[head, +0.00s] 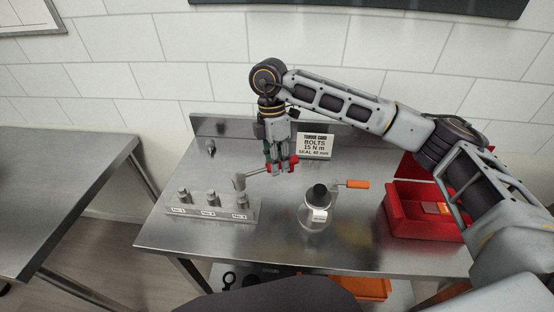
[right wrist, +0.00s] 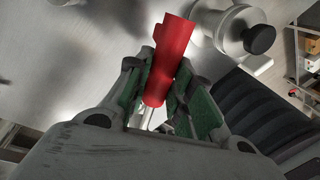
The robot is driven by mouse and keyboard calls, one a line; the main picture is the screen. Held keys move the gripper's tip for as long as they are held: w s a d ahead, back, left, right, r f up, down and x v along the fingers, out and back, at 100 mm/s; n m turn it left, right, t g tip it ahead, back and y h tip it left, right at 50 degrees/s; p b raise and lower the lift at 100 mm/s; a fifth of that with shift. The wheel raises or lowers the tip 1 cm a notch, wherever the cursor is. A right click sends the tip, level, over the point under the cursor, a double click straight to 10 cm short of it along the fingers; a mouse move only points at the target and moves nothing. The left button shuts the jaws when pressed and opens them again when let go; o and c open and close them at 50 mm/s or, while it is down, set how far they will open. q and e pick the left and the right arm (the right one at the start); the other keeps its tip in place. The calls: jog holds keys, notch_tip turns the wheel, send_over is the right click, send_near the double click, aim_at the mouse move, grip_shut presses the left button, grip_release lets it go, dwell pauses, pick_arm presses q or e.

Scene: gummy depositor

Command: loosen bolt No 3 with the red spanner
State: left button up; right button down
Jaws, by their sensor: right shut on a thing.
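My right gripper (head: 281,167) is shut on the red handle of the spanner (head: 257,171), above the steel table. In the right wrist view the red handle (right wrist: 170,60) lies between the green-padded fingers (right wrist: 166,100). The spanner's grey shaft points left, and its head (head: 239,182) is just above the rightmost bolt (head: 242,200); I cannot tell whether they touch. Three bolts stand upright in a metal block (head: 225,215) at the table's front left: the rightmost, the middle one (head: 211,198) and the left one (head: 183,197). Their labels are too small to read surely. My left gripper is out of view.
A rounded vessel with a black knob (head: 320,192) and an orange-handled tool (head: 357,184) are right of the block. A torque card (head: 315,146) stands behind. An open red box (head: 398,222) is at the right. Another steel table (head: 60,185) is at the left.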

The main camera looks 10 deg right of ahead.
jog(key=shift+f, duration=0.4)
jog(key=shift+f+b, duration=0.3)
jog(key=shift+b, duration=0.05)
jog(key=shift+d+f, duration=0.1)
jog(key=shift+f, duration=0.35)
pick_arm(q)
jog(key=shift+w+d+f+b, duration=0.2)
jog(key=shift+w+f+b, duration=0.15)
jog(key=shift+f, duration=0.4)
pick_arm(e)
jog(key=shift+f, duration=0.25)
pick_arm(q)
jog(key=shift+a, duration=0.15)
pick_arm(e)
jog(key=shift+a, duration=0.2)
jog(key=shift+d, duration=0.1)
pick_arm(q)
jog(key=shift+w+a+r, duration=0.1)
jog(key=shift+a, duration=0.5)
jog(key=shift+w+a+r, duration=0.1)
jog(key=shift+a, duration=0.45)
